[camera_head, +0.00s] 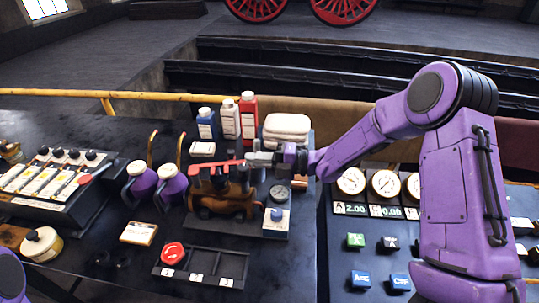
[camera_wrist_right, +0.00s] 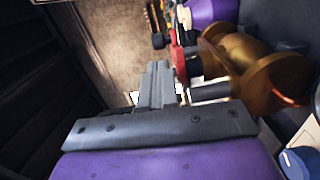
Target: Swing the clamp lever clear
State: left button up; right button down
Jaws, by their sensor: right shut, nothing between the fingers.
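The red clamp lever (camera_head: 216,166) lies roughly level across the top of a bronze fixture (camera_head: 218,203) on the bench. In the right wrist view, a red part that looks like the lever (camera_wrist_right: 179,62) stands just beyond and right of my fingertips, with bronze round bodies (camera_wrist_right: 268,84) beside it. My right gripper (camera_head: 256,158) is shut and empty, at the right end of the lever; its closed fingers also show in the right wrist view (camera_wrist_right: 157,80). I cannot tell whether they touch the lever. My left gripper is out of view.
Two purple oil cans (camera_head: 141,183) stand left of the fixture. Bottles (camera_head: 229,120) and folded white cloths (camera_head: 287,127) are behind. A small dial gauge (camera_head: 281,193) is close on the right. A tray (camera_head: 231,263) with a red button (camera_head: 172,253) lies in front.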

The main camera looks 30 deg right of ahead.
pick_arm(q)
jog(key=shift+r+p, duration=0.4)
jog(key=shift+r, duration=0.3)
pick_arm(e)
jog(key=shift+x, duration=1.7)
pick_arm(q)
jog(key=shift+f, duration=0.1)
